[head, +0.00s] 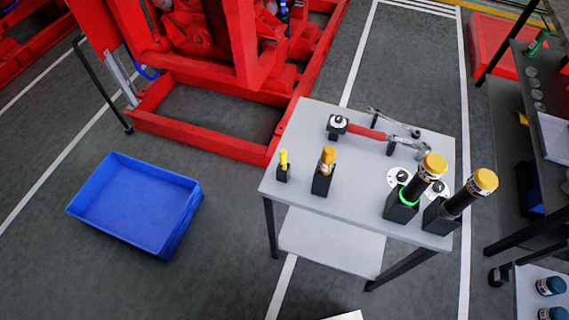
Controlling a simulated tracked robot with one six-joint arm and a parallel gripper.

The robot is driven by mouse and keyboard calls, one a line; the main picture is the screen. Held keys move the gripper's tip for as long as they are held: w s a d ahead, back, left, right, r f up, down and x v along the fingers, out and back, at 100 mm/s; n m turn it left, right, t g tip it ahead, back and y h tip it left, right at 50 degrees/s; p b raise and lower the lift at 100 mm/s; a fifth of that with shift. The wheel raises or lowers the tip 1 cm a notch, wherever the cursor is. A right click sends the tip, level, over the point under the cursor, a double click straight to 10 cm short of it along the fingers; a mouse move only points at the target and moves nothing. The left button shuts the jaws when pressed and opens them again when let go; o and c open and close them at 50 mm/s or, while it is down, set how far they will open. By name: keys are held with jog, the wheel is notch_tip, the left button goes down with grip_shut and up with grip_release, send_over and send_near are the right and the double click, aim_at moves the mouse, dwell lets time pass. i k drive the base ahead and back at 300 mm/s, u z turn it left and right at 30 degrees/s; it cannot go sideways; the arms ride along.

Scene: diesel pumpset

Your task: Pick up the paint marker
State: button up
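A small yellow item that looks like the paint marker (284,158) stands upright in a small black holder (282,174) near the left corner of the grey table (300,211). To its right, an item with a yellow-orange top (328,156) stands in a taller black holder (322,182); what it is, is too small to tell. My gripper is not in this view.
Two thick black cylinders with yellow caps (433,166) (485,182) stand in holders at the table's right. A red-handled tool (365,131) lies at the back. A blue bin (131,204) sits on the floor at left. A red pumpset frame (200,138) stands behind.

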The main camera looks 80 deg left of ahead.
aim_at(283, 162)
jog(key=k, duration=1.55)
jog(key=u, duration=2.45)
jog(key=i, duration=0.85)
